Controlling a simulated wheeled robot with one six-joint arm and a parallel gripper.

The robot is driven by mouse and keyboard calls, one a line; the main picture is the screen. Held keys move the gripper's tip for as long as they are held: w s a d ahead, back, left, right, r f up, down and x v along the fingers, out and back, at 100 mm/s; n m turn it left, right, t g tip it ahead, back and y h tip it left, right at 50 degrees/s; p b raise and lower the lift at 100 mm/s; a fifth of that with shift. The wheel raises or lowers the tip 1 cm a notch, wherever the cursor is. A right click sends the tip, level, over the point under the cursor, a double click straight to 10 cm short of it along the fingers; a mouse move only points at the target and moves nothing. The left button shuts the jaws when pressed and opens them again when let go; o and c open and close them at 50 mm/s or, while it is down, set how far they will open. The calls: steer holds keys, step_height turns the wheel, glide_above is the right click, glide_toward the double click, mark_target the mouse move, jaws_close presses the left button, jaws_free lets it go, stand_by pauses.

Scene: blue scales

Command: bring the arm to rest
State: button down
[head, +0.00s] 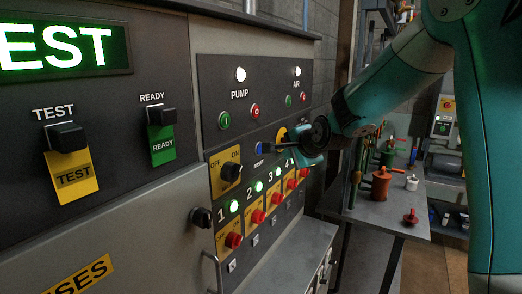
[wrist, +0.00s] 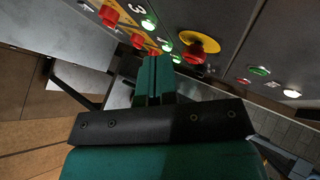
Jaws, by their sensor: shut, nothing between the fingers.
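My arm (head: 405,70) reaches in from the upper right in the head view, bent down toward the control panel. My gripper (head: 300,157) is in front of the panel's right part, close to the yellow-backed button (head: 282,136) and partly covering the panel. In the wrist view my gripper (wrist: 155,65) shows two teal fingers pressed together with nothing between them. The red button on a yellow disc (wrist: 196,51) is beyond and to the right of the fingertips. I cannot tell the exact gap to the panel.
The panel holds a black OFF/ON knob (head: 231,173), several red knobs (head: 234,240) and green lamps. A TEST switch (head: 67,137) and READY switch (head: 161,115) are at left. A bench (head: 375,212) with a red-brown canister (head: 381,184) stands behind at right.

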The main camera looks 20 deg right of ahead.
steer(key=s+a+f+n+g+y+b, duration=0.3)
steer(key=s+a+n+g+y, duration=0.15)
steer(key=s+a+n, duration=0.7)
steer(key=s+a+f+n+g+b, duration=0.1)
steer(key=s+a+n, duration=0.4)
steer(key=s, duration=0.6)
steer(key=s+a+f+n+g, duration=0.3)
steer(key=s+n+g, duration=0.3)
steer(key=s, duration=0.5)
steer(key=shift+a+n+b, duration=0.35)
steer(key=shift+a+n, duration=0.3)
steer(key=shift+a, duration=0.2)
steer(key=shift+s, duration=0.1)
